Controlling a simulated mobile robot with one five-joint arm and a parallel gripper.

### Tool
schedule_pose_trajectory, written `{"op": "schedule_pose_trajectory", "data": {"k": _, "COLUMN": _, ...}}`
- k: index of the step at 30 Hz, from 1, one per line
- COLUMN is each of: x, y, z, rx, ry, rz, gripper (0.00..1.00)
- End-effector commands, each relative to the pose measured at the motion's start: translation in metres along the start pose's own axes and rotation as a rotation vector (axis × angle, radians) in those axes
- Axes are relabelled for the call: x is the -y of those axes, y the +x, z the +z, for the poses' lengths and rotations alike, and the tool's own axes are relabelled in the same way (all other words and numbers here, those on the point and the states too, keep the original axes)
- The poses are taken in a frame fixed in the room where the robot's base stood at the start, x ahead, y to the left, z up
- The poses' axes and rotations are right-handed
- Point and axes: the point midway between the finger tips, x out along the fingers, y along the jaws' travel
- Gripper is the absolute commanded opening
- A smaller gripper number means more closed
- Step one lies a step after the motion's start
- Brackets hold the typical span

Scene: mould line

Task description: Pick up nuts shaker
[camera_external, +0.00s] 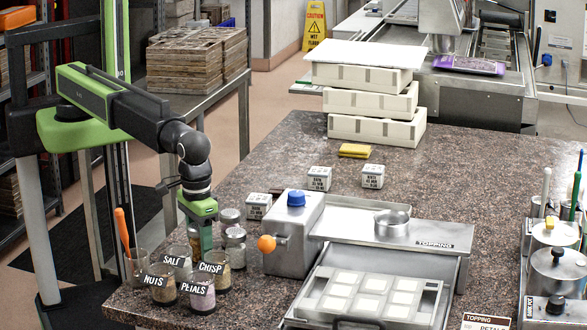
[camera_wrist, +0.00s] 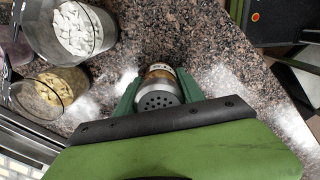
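My gripper (camera_external: 203,240) points down at the near left end of the stone counter, behind the labelled glass cups. In the wrist view its two green fingers (camera_wrist: 158,98) are on either side of a small shaker (camera_wrist: 160,84) and look to be touching it. The shaker has a perforated metal cap and a body with brownish contents. Its label is not readable, and I cannot tell whether it stands on the counter or is raised.
Cups tagged nuts (camera_external: 163,294), petals (camera_external: 201,298), salt (camera_external: 176,268) and crisp (camera_external: 217,277) crowd the front. A glass with an orange-handled tool (camera_external: 122,230) stands left. A steel machine with an orange knob (camera_external: 267,244) is close on the right. White patches show on the counter (camera_wrist: 210,50).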

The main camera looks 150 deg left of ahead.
Motion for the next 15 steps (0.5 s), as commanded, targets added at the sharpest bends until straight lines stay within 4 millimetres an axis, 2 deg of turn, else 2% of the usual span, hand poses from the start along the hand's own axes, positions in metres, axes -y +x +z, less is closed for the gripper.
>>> {"op": "schedule_pose_trajectory", "data": {"k": 1, "x": 0.0000, "y": 0.0000, "z": 0.0001, "rx": 0.000, "ry": 0.000, "rz": 0.000, "gripper": 0.29}}
{"op": "schedule_pose_trajectory", "data": {"k": 7, "x": 0.0001, "y": 0.0001, "z": 0.0001, "rx": 0.000, "ry": 0.000, "rz": 0.000, "gripper": 0.03}}
{"op": "schedule_pose_trajectory", "data": {"k": 15, "x": 0.0000, "y": -0.0016, "z": 0.0001, "rx": 0.000, "ry": 0.000, "rz": 0.000, "gripper": 0.01}}
